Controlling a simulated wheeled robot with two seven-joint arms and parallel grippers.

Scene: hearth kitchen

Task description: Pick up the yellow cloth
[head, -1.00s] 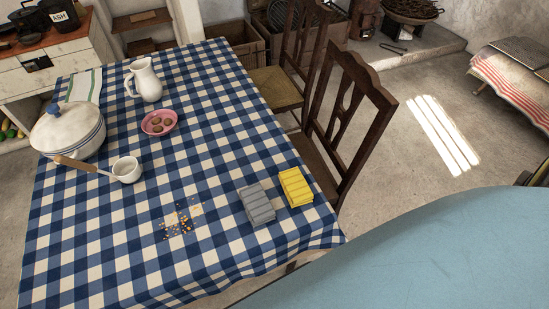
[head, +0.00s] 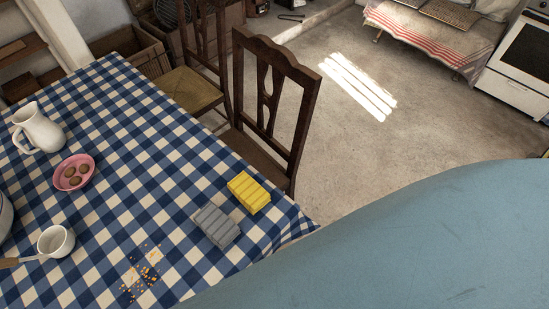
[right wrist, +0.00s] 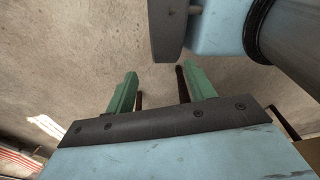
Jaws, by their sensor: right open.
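The yellow cloth (head: 249,192) is a folded, ribbed block lying on the checked tablecloth near the table's right corner in the head view. A similar grey folded cloth (head: 215,225) lies close beside it, to its lower left. My right gripper (right wrist: 161,82) shows in the right wrist view with two green fingers apart and nothing between them. My left gripper is not in view.
The table (head: 165,135) also holds a white jug (head: 37,130), a pink bowl (head: 73,173), a white cup (head: 56,241) and orange crumbs (head: 143,272). Wooden chairs (head: 270,90) stand along its far right side. Open floor (head: 420,110) lies to the right.

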